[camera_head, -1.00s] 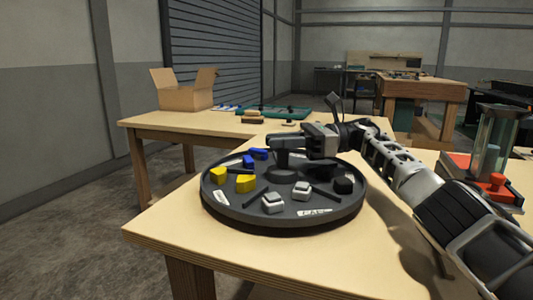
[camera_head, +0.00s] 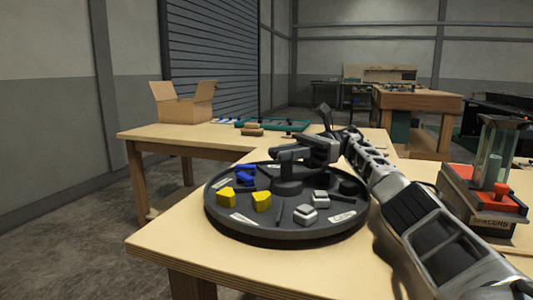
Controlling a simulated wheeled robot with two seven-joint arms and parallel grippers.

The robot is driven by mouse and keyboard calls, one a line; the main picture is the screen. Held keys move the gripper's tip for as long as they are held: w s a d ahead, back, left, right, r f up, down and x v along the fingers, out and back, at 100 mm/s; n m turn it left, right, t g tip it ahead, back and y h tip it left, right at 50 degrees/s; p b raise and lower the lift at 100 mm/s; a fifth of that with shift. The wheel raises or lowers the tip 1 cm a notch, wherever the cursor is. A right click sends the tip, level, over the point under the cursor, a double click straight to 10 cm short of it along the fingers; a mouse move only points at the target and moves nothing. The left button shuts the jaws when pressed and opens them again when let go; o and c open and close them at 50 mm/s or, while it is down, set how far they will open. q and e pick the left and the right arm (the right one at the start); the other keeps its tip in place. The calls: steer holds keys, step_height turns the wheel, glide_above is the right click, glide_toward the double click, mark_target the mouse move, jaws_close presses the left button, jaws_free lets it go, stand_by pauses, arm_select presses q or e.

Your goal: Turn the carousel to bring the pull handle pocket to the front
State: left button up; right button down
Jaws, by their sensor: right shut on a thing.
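The carousel is a round dark tray (camera_head: 275,231) on the near wooden table, split into pockets by thin dark dividers. Two yellow pieces (camera_head: 262,201) sit at its front left, and a blue piece (camera_head: 245,177) sits behind them. Two grey-white pieces (camera_head: 306,214) sit at front right, and a dark piece (camera_head: 349,187) sits at right. White labels (camera_head: 342,217) on the rim are too small to read, so I cannot tell which pocket is for pull handles. My left gripper is not in view.
A dispenser with clear columns and a red part (camera_head: 498,195), marked "SPACERS", stands at right beside my right arm. An open cardboard box (camera_head: 184,106) and a green tray (camera_head: 277,124) are on the back table. The near table's front left is clear.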

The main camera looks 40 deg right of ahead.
stand_by(0.4)
steer(key=c, duration=1.4)
jaws_free()
steer(key=shift+c, duration=0.2)
